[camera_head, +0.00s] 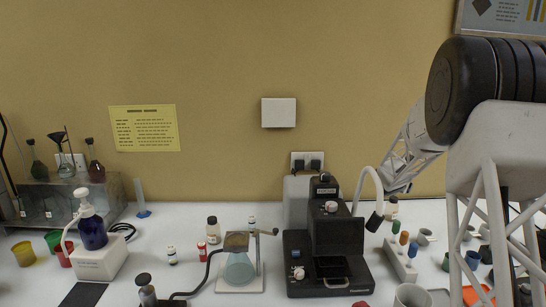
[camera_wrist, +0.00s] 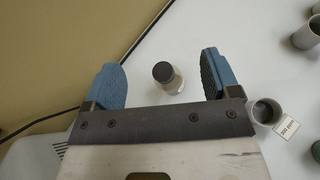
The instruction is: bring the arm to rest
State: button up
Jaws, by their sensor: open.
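My gripper (camera_wrist: 160,80) shows in the wrist view with its two blue fingers spread wide apart. It is open and nothing is held between the fingers. A small clear vial with a dark cap (camera_wrist: 164,73) stands on the white table beyond the fingers, and seems apart from them. In the head view my arm comes in from the right, and its white lattice link reaches down toward the back of the table. The gripper itself cannot be made out in the head view.
A black instrument (camera_head: 338,235) stands mid-table, with a rack of coloured vials (camera_head: 400,262) to its right. A flask on a stand (camera_head: 239,268) and a blue pump bottle (camera_head: 92,230) are left. A grey cup (camera_wrist: 266,111) stands near the right finger. Several small cups crowd the right side.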

jog(key=s+a+r+m+g+h, duration=0.1)
jog(key=s+a+r+m+g, duration=0.15)
jog(key=s+r+m, duration=0.75)
jog(key=s+a+r+m+g, duration=0.15)
jog(key=s+a, duration=0.25)
jog(key=s, duration=0.4)
jog(key=s+a+r+m, duration=0.25)
jog(key=s+a, duration=0.25)
jog(key=s, duration=0.3)
jog(key=s+a+f+m+g+y, duration=0.1)
jog(key=s+a+f+m+y, duration=0.1)
jog(key=s+a, duration=0.5)
jog(key=s+a+f+m+g+y, duration=0.1)
jog(key=s+a+m+y, duration=0.3)
jog(key=s, duration=1.3)
jog(key=s+a+f+m+g+y, duration=0.1)
jog(key=s+a+f+m+y, duration=0.2)
jog(key=s+a+m, duration=0.3)
jog(key=s+a, duration=0.4)
jog(key=s, duration=0.2)
jog(key=shift+s+a+f+m+y, duration=0.25)
jog(key=shift+s+a+m+y, duration=0.05)
jog(key=shift+s, duration=0.1)
